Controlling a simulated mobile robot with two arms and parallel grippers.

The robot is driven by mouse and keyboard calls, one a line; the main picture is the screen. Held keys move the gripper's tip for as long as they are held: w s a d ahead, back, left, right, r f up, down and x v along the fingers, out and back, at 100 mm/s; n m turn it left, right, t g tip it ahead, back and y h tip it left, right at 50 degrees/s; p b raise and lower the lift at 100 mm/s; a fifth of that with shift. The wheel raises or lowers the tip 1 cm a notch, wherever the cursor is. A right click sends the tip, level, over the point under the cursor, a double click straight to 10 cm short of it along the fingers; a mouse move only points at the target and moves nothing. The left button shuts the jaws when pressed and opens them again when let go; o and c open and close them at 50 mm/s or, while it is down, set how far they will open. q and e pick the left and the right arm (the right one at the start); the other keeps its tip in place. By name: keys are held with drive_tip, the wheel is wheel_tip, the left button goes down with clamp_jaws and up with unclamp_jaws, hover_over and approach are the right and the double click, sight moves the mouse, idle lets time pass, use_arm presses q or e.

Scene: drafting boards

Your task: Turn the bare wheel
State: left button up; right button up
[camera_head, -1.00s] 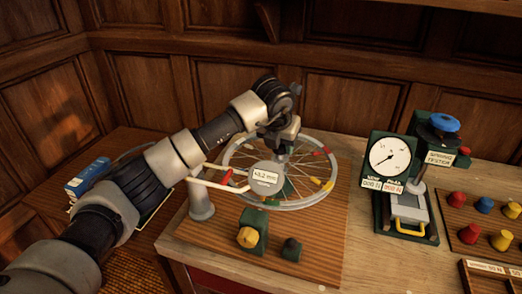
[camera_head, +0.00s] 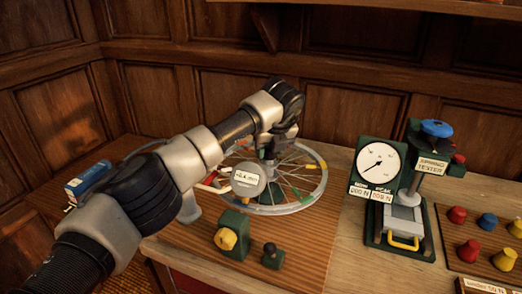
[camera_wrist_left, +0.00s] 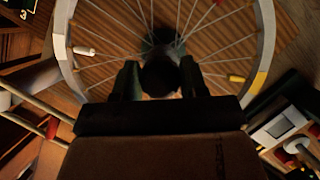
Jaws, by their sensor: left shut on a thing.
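The bare wheel (camera_head: 290,209) lies flat on a slatted wooden board, with thin spokes and coloured marks on rim and spokes. My left gripper (camera_head: 272,160) is over its middle, pointing down. In the left wrist view the two fingers (camera_wrist_left: 160,82) are on either side of a dark round knob (camera_wrist_left: 160,70) at the hub, and they are shut on it. The rim (camera_wrist_left: 267,40) and spokes fan out around it. My right gripper is not in view.
A round gauge (camera_head: 247,179) with a mm label stands at the rim's near left. A green block with a yellow knob (camera_head: 226,239) and a small dark knob (camera_head: 271,256) sit in front. The spring tester (camera_head: 412,215) and coloured knobs (camera_head: 488,222) are to the right.

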use_arm(q)
drive_tip(key=shift+r+n, duration=0.1)
drive_tip(key=shift+n, duration=0.4)
drive_tip(key=o, duration=1.1)
drive_tip(key=shift+o, duration=0.9)
drive_tip(key=b+v, duration=0.1)
drive_tip(key=v, duration=0.9)
drive_tip(key=shift+d+r+b, duration=0.2)
drive_tip(key=shift+r+b, duration=0.15)
